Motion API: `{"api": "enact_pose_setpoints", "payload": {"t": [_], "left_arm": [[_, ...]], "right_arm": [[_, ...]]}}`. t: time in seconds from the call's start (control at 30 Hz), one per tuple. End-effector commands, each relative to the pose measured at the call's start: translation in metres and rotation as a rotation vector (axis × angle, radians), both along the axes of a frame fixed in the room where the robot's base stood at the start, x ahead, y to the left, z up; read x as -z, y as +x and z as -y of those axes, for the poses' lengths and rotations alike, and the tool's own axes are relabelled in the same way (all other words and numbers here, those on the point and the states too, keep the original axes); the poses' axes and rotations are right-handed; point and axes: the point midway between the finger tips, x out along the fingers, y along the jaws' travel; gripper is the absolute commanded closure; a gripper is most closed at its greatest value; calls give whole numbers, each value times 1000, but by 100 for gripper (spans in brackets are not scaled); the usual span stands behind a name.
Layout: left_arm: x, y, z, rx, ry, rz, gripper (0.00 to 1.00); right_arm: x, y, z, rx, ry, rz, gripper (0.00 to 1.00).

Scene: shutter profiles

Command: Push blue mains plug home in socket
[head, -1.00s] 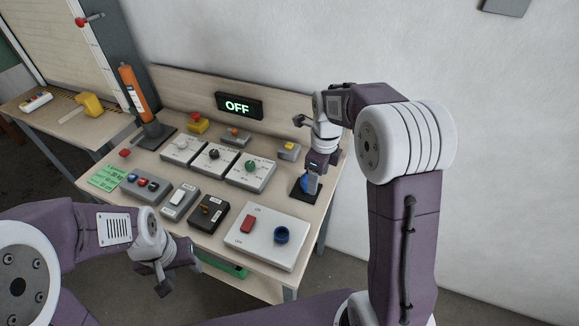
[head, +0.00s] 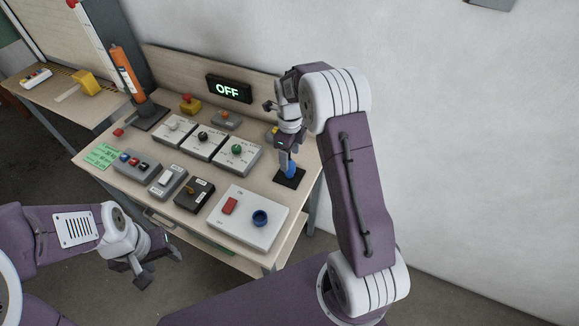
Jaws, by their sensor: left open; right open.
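The blue mains plug (head: 290,171) stands upright over a small black square base (head: 291,182) at the right end of the bench. My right gripper (head: 286,157) is open and points down at the plug's top. Its fingers hide part of the plug, and I cannot tell whether they touch it. A round blue socket (head: 260,218) sits on a white panel (head: 240,233) near the front right of the bench, with nothing in it. My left gripper (head: 158,268) is open and empty, in front of the bench and below its top.
A red rocker switch (head: 230,206) is on the same panel. Several dial boxes, a black box (head: 194,196) and a button box (head: 139,163) stand to the left. A sign (head: 229,89) reads OFF at the back. An orange cylinder (head: 126,70) stands at the back left.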

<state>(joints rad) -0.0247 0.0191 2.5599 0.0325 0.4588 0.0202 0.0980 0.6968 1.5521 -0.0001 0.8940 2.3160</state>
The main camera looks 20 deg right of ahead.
Motion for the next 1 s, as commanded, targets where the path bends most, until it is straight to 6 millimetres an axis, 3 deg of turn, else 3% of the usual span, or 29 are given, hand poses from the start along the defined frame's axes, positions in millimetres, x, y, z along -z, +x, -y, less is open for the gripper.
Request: {"api": "enact_pose_setpoints", "payload": {"t": [0.17,0.43,0.7,0.9,0.93,1.0], "left_arm": [[-2,0,0,0,0,0,51],[-10,0,0,0,0,0,51],[-10,0,0,0,0,0,51],[-10,0,0,0,0,0,51],[-10,0,0,0,0,0,51],[-10,0,0,0,0,0,51]], "right_arm": [[7,0,0,0,0,0,38],[51,-1,0,-1,1,-2,38],[57,0,0,-1,0,1,38],[56,0,0,-1,0,1,93],[56,0,0,-1,0,1,100],[56,0,0,-1,0,1,100]]}}
